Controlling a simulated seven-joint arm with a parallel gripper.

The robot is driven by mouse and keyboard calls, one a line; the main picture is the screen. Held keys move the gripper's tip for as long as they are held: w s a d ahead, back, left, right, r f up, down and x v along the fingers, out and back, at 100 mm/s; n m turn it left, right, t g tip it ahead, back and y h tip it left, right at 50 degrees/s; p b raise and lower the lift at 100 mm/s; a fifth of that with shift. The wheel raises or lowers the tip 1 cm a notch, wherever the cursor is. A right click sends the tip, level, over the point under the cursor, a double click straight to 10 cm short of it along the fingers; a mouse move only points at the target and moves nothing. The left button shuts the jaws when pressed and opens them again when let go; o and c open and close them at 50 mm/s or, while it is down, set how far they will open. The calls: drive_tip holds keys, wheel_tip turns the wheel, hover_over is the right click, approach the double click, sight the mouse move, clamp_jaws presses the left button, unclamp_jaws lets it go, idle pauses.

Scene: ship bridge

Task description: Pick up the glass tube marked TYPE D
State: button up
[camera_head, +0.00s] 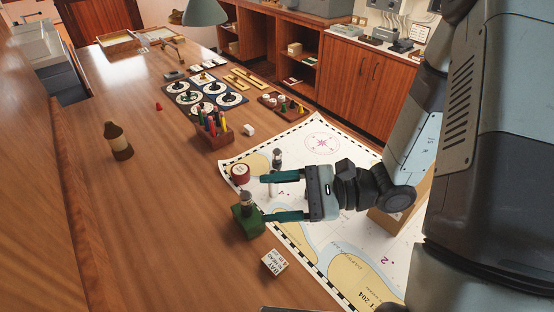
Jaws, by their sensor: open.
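My gripper (267,198) is open above the chart, its two teal fingers pointing left. A small glass-like tube with a dark lower part (277,159) stands behind the upper finger. Another small glassy piece with a dark top (246,200) sits on a green block (248,222), just left of the lower fingertip; I cannot tell whether they touch. A pale upright shape (271,189) shows between the fingers, partly hidden. No TYPE D marking is readable on any of them, so I cannot tell which is the named tube.
A chart (322,143) lies under my gripper. A red-sided roll (240,174), a lettered block (275,262) and a pen holder (213,135) are nearby. A brown bottle (117,141) stands left. A cardboard box (389,220) is behind my wrist. The left tabletop is mostly clear.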

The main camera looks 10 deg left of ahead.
drive_tip(key=s+d+r+n+t+h, duration=0.1)
drive_tip(key=s+d+r+n+h, duration=0.4)
drive_tip(key=d+r+n+h, duration=0.6)
drive_tip(key=w+d+r+n+t+h, duration=0.2)
drive_tip(key=w+d+r+t+h, duration=0.2)
drive_tip(key=w+r+t+h, duration=0.45)
drive_tip(key=w+a+f+n+y, duration=0.3)
drive_tip(key=w+f+n+y, duration=0.2)
drive_tip(key=w+f, duration=1.1)
drive_tip(key=t+y, duration=0.3)
drive_tip(key=y, duration=0.3)
approach(274, 153)
wheel_tip(274, 153, down, 2)
drive_tip(key=w, duration=0.2)
drive_tip(key=shift+w+f+n+t, duration=0.1)
drive_tip(key=shift+f+n+t, duration=0.05)
drive_tip(key=shift+n+t, duration=0.15)
drive_tip(key=x, duration=1)
drive_tip(key=shift+a+f, duration=0.15)
